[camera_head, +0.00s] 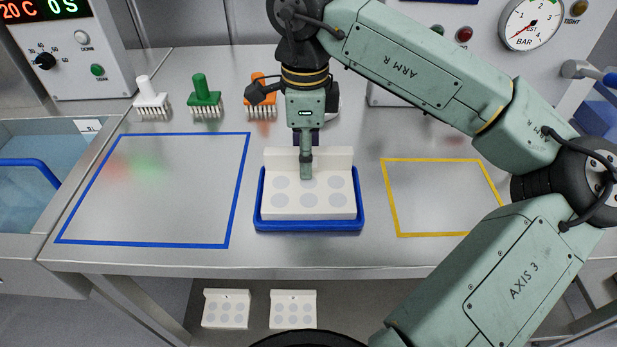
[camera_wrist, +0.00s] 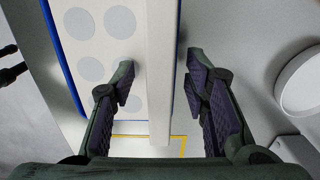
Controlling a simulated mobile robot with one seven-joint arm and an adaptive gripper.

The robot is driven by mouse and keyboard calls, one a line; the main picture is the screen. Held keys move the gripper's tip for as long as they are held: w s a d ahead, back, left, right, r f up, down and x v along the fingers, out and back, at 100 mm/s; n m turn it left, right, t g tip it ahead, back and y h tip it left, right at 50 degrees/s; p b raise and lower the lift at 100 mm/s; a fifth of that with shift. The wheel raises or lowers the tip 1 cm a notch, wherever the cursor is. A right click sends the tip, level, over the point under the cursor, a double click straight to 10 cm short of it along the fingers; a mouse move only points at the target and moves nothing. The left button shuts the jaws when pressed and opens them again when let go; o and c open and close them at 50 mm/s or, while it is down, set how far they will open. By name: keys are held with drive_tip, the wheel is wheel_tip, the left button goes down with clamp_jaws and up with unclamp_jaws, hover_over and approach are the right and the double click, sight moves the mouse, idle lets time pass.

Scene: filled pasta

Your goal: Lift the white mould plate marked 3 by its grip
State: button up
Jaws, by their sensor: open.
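A white mould plate (camera_head: 308,212) with round grey recesses sits in a blue tray (camera_head: 310,226) on the steel bench. A raised white ridge (camera_head: 335,158) along its back edge is its grip. No number is readable on this plate. My gripper (camera_head: 306,172) points down at the ridge, and its finger hides part of it. In the wrist view the plate (camera_wrist: 98,50) shows at left, and the ridge (camera_wrist: 161,70) runs between the spread fingers of my gripper (camera_wrist: 161,76). A gap shows on both sides of the ridge. Depth relative to its top is hard to tell.
A blue-outlined area (camera_head: 239,190) lies left and a yellow-outlined area (camera_head: 390,200) right, both empty. White (camera_head: 150,100), green (camera_head: 204,98) and orange (camera_head: 262,100) brushes stand behind. Two similar white plates (camera_head: 226,309) (camera_head: 293,309) sit below the bench. A water basin (camera_head: 30,200) is far left.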

drive_tip(key=shift+c, duration=0.4)
clamp_jaws()
